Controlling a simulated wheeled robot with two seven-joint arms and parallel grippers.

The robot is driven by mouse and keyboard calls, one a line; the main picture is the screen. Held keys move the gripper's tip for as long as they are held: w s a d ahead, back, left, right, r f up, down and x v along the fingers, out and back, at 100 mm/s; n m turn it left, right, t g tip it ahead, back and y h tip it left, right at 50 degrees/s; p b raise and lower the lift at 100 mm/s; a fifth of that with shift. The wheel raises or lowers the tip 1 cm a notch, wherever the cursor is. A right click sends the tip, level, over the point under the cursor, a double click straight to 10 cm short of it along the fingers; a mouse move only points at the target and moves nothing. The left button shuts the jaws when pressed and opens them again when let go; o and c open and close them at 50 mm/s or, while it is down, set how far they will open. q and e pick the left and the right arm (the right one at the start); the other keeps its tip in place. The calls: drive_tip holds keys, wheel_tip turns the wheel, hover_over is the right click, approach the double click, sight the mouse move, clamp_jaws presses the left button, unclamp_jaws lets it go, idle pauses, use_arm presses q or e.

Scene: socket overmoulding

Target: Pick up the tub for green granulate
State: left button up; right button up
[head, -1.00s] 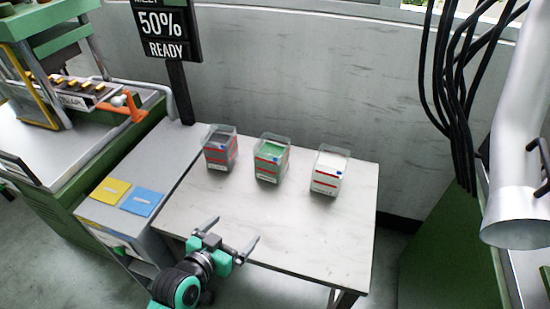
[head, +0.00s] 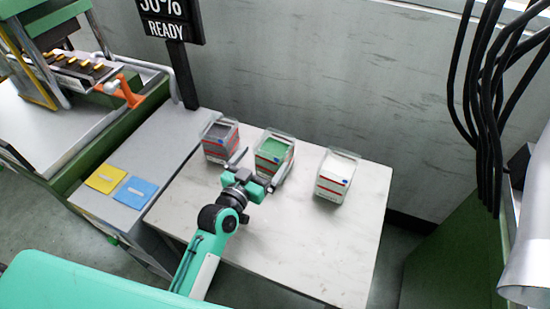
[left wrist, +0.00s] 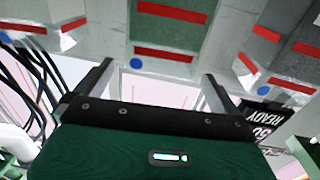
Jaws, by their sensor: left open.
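The tub for green granulate (head: 272,154) is a clear box with green contents and red stripes, standing on the pale table between two similar tubs. My left gripper (head: 259,167) is open at its near side, with one finger toward its left and one toward its right. The fingers look empty; whether they touch the tub cannot be told. In the left wrist view, which looks inverted, the green tub (left wrist: 170,28) is at top centre, beyond the two spread fingers (left wrist: 158,72). My right gripper is not in view.
A tub with grey contents (head: 220,141) stands left of the green one and a tub with white contents (head: 336,175) stands to its right. Yellow (head: 106,179) and blue (head: 133,192) cards lie on the grey bench. The table's front right (head: 320,245) is clear.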

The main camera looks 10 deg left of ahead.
sight(281, 132)
use_arm(q)
drive_tip(key=x, duration=0.2)
drive_tip(key=shift+w, duration=0.3)
drive_tip(key=x, duration=0.2)
drive_tip(key=p+x, duration=0.1)
drive_tip(key=x, duration=0.1)
drive_tip(key=shift+r, duration=0.3)
drive_tip(key=shift+w+d+f, duration=0.1)
drive_tip(key=shift+w+d, duration=0.05)
drive_tip(key=shift+w, duration=0.4)
drive_tip(key=c, duration=1.6)
drive_tip(key=shift+c, duration=0.4)
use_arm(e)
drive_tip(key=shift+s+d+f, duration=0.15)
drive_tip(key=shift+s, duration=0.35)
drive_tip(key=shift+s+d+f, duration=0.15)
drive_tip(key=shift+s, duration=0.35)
